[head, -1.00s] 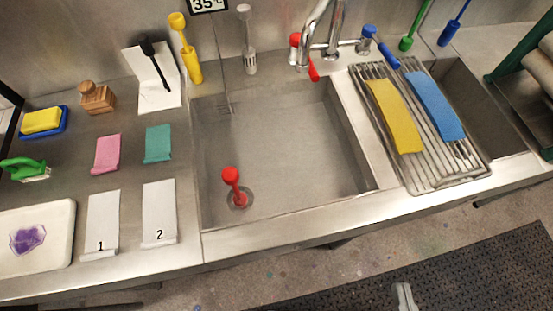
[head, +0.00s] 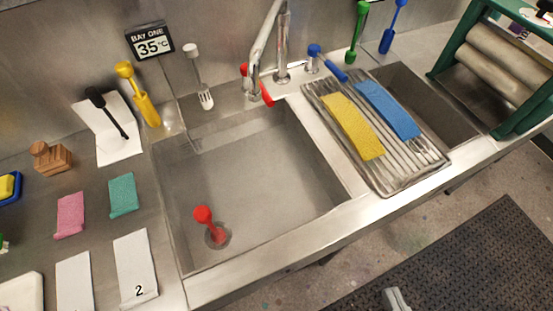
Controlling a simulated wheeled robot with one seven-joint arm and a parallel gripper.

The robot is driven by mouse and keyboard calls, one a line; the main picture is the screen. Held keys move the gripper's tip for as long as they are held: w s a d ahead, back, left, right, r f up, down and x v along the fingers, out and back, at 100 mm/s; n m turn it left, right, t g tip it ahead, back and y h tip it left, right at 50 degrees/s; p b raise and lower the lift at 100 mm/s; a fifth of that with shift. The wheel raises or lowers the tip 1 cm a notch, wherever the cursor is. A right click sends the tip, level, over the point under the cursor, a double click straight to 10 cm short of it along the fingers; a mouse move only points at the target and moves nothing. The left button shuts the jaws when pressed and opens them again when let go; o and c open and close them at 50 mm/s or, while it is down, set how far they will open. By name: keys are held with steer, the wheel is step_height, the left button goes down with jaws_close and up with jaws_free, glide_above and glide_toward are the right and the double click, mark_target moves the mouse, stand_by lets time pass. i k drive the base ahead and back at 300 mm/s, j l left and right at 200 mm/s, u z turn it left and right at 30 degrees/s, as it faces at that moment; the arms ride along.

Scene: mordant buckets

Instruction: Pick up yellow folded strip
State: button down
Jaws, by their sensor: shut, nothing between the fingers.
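The yellow folded strip (head: 352,126) lies on the wire drying rack (head: 384,184) over the right-hand basin. It is long and flat, running from upper left to lower right across the rack bars. A blue strip (head: 388,109) lies beside it on the right, with a narrow gap between them. The tip of my gripper (head: 396,299) shows at the bottom edge, over the floor and mat in the picture. It is shut and empty, well below the strip and apart from it. The rest of my arm is out of frame.
The faucet (head: 268,50) rises behind the sink (head: 250,160), left of the rack. A blue-handled tap (head: 326,60) stands close behind the rack. A green roller frame (head: 500,70) stands at right. Pink (head: 70,214) and teal (head: 123,194) strips lie left.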

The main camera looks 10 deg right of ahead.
mark_target(368, 146)
steer(key=i+l+u, duration=0.15)
steer(key=l+u, duration=0.3)
steer(key=l, duration=0.4)
steer(key=l+u, duration=0.45)
steer(key=l, duration=0.4)
